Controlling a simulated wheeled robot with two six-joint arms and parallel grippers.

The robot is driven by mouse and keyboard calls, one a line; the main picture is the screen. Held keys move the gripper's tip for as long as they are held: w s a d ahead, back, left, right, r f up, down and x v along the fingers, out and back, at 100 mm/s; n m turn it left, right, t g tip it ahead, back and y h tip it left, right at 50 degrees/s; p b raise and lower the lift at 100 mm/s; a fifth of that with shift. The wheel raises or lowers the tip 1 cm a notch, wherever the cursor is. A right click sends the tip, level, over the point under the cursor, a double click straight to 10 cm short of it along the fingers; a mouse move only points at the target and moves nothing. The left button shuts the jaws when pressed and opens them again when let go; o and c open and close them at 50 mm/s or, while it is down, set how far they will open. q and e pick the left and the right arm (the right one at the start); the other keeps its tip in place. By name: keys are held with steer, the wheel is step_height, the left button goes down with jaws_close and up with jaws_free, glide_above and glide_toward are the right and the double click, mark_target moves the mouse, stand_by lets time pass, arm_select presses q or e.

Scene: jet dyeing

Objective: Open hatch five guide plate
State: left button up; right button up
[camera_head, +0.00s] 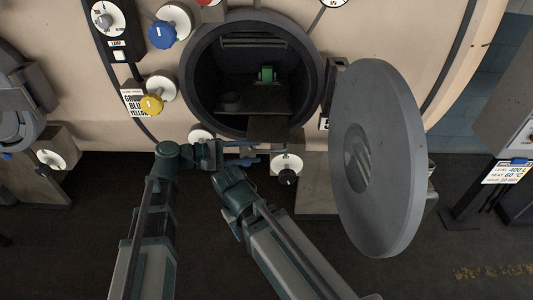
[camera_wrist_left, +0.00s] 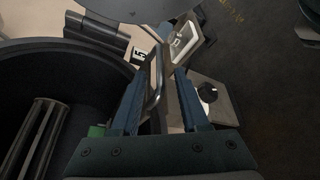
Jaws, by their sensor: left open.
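Hatch five is a round dark opening (camera_head: 253,75) in the beige machine, with its thick grey door (camera_head: 395,150) swung open at the right. A dark flat plate (camera_head: 268,128), seemingly the guide plate, lies at the opening's lower lip. My left gripper (camera_head: 250,154) is open just below that lip. In the left wrist view its blue fingers (camera_wrist_left: 160,95) are spread, with a curved metal handle (camera_wrist_left: 156,80) appearing between them; contact cannot be told. The "5" label (camera_wrist_left: 140,57) is just beyond. My right arm shows in the head view, but its gripper cannot be made out.
Blue (camera_head: 162,35) and yellow (camera_head: 152,104) knobs stand out at the left. A black knob on a white dial (camera_head: 287,170) is just below and right of my left gripper. The open door takes up the right side.

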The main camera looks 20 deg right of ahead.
mark_target(261, 151)
arm_select(q)
steer(key=shift+b+x, duration=0.4)
steer(key=shift+x, duration=2.15)
steer(key=shift+c, duration=0.2)
jaws_close()
